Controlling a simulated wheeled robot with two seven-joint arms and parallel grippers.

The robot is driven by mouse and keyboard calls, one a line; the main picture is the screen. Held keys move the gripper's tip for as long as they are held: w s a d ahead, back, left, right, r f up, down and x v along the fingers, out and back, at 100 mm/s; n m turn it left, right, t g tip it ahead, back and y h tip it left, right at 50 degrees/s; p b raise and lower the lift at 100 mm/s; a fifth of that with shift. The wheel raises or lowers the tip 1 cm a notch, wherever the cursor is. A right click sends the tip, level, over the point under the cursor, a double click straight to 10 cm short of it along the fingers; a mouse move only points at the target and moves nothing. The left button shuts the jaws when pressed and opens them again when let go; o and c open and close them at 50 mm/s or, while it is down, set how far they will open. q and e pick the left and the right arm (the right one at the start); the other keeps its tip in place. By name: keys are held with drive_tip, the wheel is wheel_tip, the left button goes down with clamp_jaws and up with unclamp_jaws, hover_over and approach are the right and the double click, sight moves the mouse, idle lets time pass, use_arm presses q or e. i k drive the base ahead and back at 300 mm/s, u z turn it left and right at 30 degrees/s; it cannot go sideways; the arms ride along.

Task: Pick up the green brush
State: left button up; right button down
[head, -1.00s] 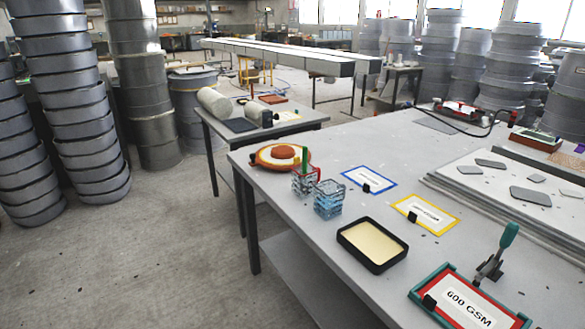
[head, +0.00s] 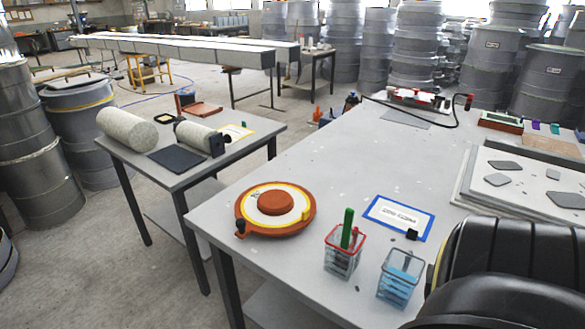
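A green brush (head: 348,228) stands nearly upright in a small red-rimmed wire basket (head: 343,261) near the front edge of the grey table in the head view. Its green handle sticks up above the rim; its lower end is hidden in the basket. Neither of my grippers is in view. Black rounded parts of my own arm fill the lower right corner.
A blue wire basket (head: 401,278) stands right of the red one. An orange round mould (head: 276,209) lies to the left, and a blue-framed card (head: 398,217) behind. A smaller table (head: 232,142) with rolls stands at the left. The table's middle is clear.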

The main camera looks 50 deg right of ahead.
sight(349, 221)
drive_tip(key=i, duration=0.95)
drive_tip(key=z, duration=2.3)
